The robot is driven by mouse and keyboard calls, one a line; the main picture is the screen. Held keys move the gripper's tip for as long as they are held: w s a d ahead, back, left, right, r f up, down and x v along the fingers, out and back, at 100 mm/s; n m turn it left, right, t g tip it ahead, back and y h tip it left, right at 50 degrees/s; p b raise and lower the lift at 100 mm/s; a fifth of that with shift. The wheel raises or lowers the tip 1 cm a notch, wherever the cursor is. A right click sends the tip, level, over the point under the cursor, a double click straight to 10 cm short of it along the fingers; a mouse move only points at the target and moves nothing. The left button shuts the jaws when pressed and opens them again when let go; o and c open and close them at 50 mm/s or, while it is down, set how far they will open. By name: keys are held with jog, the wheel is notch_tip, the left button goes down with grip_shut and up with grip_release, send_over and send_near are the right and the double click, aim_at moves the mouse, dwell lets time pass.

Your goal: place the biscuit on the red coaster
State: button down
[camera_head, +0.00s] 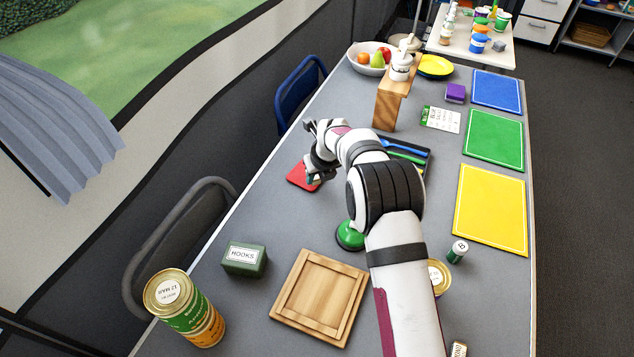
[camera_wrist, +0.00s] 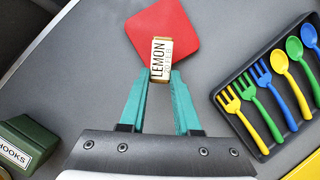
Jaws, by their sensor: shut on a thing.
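The biscuit (camera_wrist: 162,52) is a small block labelled LEMON in the wrist view. My gripper (camera_wrist: 160,78) is shut on it, with the teal fingers on its two sides. The red coaster (camera_wrist: 178,30) lies on the grey table, and the biscuit overlaps its near edge in this view. I cannot tell whether the biscuit touches it. In the head view my gripper (camera_head: 314,180) is over the coaster (camera_head: 297,177), partly covering it, and the biscuit is too small to make out there.
A tray (camera_wrist: 262,150) of coloured cutlery lies right of the coaster. A green HOOKS box (camera_head: 244,259), a wooden board (camera_head: 318,297) and a green domed object (camera_head: 349,236) stand nearer. A wooden stand (camera_head: 388,105) is behind. Bare table surrounds the coaster's left.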

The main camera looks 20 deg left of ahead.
notch_tip(320, 180, down, 3)
jog(key=shift+r, duration=0.1)
jog(key=c, duration=0.6)
grip_release()
jog(key=shift+d, duration=0.1)
